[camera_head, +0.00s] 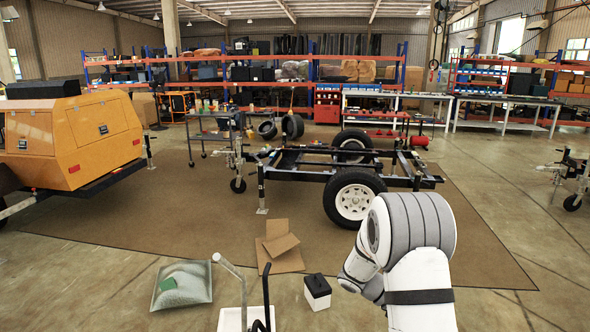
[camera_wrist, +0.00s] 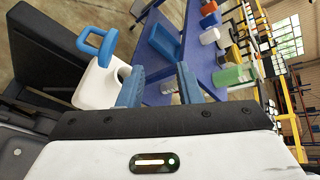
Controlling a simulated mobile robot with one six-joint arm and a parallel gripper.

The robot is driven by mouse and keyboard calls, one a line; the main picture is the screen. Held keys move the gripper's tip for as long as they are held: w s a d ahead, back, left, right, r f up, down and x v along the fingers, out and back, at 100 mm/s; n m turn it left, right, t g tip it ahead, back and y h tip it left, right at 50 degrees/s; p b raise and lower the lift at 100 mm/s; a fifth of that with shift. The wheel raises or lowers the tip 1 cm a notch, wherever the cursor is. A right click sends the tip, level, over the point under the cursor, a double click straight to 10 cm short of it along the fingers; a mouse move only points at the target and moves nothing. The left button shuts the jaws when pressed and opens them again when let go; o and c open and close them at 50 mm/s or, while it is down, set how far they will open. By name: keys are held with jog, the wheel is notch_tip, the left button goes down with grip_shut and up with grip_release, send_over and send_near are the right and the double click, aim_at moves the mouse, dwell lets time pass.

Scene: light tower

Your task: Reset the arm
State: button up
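My gripper (camera_wrist: 160,86) shows in the wrist view with its two blue fingers spread apart and nothing visible between them. In the head view my white and grey arm (camera_head: 410,250) is folded at the lower right, and the gripper itself cannot be made out there. In the wrist view a white container with a blue handle (camera_wrist: 98,78) appears just left of the fingers. I cannot tell whether it touches them.
The wrist view shows a blue table (camera_wrist: 200,62) with containers, including a green bottle (camera_wrist: 230,75). In the head view a trailer chassis (camera_head: 330,165) stands beyond my arm.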

jog(key=s+a+r+m+t+y, duration=0.4)
jog(key=s+a+r+m+y, duration=0.2)
jog(key=s+a+m, duration=0.2)
jog(key=s+a+r+m+t+y, duration=0.3)
jog(key=s+a+r+m+y, duration=0.3)
jog(key=m, duration=1)
jog(key=s+a, duration=0.3)
jog(key=s, duration=0.3)
jog(key=shift+s+r+m+t, duration=0.2)
jog(key=shift+r+m+t, duration=0.15)
jog(key=shift+m+t, duration=0.05)
